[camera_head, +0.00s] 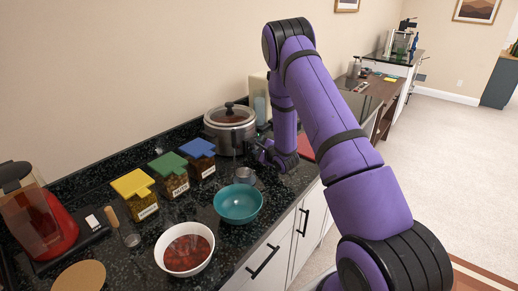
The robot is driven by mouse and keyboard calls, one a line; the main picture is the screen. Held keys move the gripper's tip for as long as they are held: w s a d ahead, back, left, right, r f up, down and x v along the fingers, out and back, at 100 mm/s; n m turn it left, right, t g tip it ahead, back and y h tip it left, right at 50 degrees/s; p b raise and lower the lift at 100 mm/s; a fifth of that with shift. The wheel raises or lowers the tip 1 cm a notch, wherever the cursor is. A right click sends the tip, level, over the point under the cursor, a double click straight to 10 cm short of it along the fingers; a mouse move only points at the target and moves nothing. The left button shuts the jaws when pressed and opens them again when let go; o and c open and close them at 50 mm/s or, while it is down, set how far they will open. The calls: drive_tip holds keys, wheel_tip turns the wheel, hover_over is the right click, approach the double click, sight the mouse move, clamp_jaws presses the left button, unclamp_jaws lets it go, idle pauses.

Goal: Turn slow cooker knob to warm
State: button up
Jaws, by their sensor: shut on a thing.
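The slow cooker (226,131) is a round silver pot with a dark lid and black lid knob, standing at the back of the counter against the wall. My gripper (259,153) is at its front right, low beside the base. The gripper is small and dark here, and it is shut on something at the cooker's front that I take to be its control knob. The knob itself is hidden, and its setting cannot be read. My purple arm reaches down from above at the right.
On the dark counter (203,222) stand several lidded jars, a teal bowl (238,203), a white bowl (164,263) of red food, a small metal cup (244,175) and a red appliance (50,224). A red item (306,147) lies right of my gripper. The carpet at right is clear.

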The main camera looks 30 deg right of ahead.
idle(0.3)
drive_tip(key=o, duration=0.9)
drive_tip(key=v, duration=1)
drive_tip(key=shift+s+a, duration=0.1)
drive_tip(key=shift+s, duration=0.35)
